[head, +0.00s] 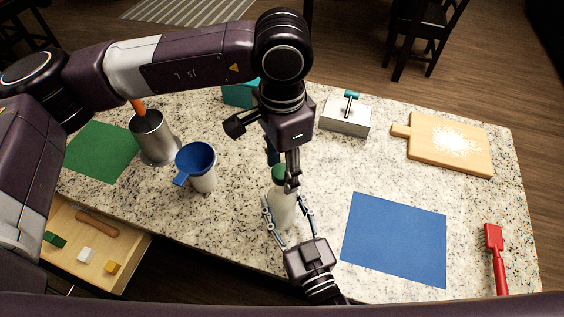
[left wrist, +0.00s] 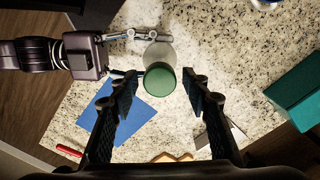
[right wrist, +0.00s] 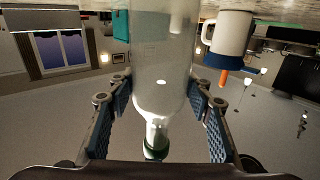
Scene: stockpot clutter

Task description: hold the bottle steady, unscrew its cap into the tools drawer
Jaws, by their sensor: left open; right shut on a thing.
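A pale bottle (head: 283,209) with a green cap (head: 279,172) stands upright on the speckled counter. My right gripper (head: 287,212) is shut around the bottle's body from the front; the right wrist view shows its fingers on both sides of the bottle (right wrist: 162,75). My left gripper (head: 283,181) points down over the cap. In the left wrist view its fingers are open on either side of the green cap (left wrist: 160,80), with gaps beside it. The tools drawer (head: 70,268) is open at the lower left, holding a wooden-handled item and several small blocks.
A blue-topped mug (head: 201,172) and a metal pot (head: 153,138) stand left of the bottle. A blue mat (head: 396,240) lies right. A teal box (head: 240,93), grey block with handle (head: 345,117), cutting board (head: 452,143), green mat (head: 101,151) and red tool (head: 496,255) lie around.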

